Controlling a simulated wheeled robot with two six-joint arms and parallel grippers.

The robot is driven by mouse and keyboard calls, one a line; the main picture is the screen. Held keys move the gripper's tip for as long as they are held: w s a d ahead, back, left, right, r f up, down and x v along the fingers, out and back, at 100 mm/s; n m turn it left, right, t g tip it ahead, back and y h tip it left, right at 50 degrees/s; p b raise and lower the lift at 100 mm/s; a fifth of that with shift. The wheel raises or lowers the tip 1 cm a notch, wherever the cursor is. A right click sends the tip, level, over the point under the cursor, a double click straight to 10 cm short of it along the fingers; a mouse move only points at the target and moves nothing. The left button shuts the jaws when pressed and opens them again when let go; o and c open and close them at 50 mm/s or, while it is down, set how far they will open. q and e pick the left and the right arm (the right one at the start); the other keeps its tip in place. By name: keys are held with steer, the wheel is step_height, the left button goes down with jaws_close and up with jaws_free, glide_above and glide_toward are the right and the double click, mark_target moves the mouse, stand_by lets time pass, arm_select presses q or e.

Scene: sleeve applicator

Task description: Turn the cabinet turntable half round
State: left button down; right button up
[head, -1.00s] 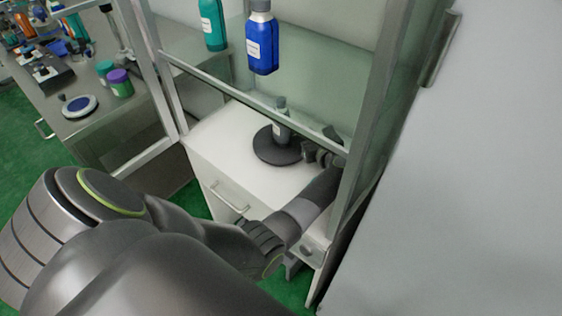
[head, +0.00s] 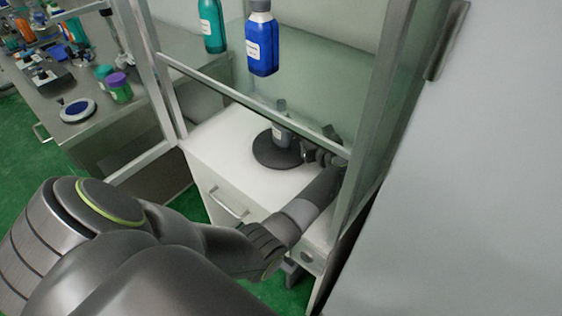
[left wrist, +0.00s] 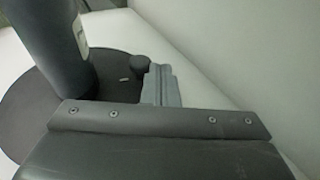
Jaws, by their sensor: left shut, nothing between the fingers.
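The dark round turntable (head: 264,158) lies on the white cabinet floor behind the glass; it also shows in the left wrist view (left wrist: 25,105). A grey bottle (head: 281,129) with a pale label stands upright on it, and it is large at the left in the left wrist view (left wrist: 50,40). A dark rounded knob (left wrist: 140,62) is at the disc's edge. My left gripper (head: 308,156) is shut and empty at the disc's right edge, its fingers (left wrist: 161,84) beside the knob. I cannot tell whether they touch. My right gripper is out of view.
A blue bottle (head: 262,42) and a teal bottle (head: 212,25) are higher up in the cabinet. The metal frame bar (head: 235,98) crosses above the turntable, and a post (head: 365,150) stands close right of my arm. White surface left of the disc is clear.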

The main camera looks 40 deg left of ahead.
arm_select(q)
step_height(320, 180, up, 10)
stand_by(0.6)
